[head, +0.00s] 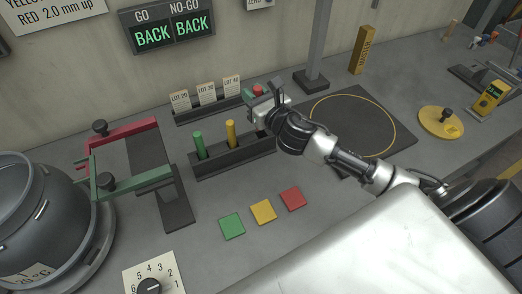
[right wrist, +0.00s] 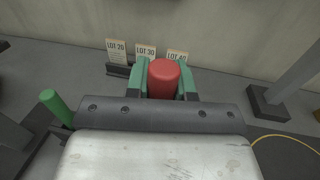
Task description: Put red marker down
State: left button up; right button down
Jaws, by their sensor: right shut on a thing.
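The red marker (right wrist: 163,78) is between the green-padded fingers of my right gripper (right wrist: 162,82), which is shut on it. In the head view only the red marker's top (head: 258,90) shows, beside my right gripper (head: 263,108). The gripper is at the right end of the dark marker rack (head: 235,161). The green marker (head: 199,145) and yellow marker (head: 231,133) stand upright in this rack. The red marker's lower end is hidden, so I cannot tell whether it is in the rack. My left gripper is not in view.
Lot cards (head: 207,93) stand in a holder behind the rack. Green (head: 232,226), yellow (head: 263,211) and red (head: 292,198) squares lie in front. A gauge fixture (head: 148,165) stands left; a post (head: 316,45) and circled dark mat (head: 355,122) are right.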

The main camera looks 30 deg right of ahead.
jog(key=shift+w+d+f, duration=0.2)
jog(key=shift+w+d, duration=0.45)
jog(key=shift+d, duration=0.2)
jog(key=shift+f+b, duration=1.15)
jog(key=shift+f, duration=3.4)
jog(key=shift+f, duration=0.1)
jog(key=c, duration=1.4)
grip_release()
jog(key=shift+f, duration=0.1)
jog(key=o, duration=0.4)
jog(key=shift+o, duration=0.2)
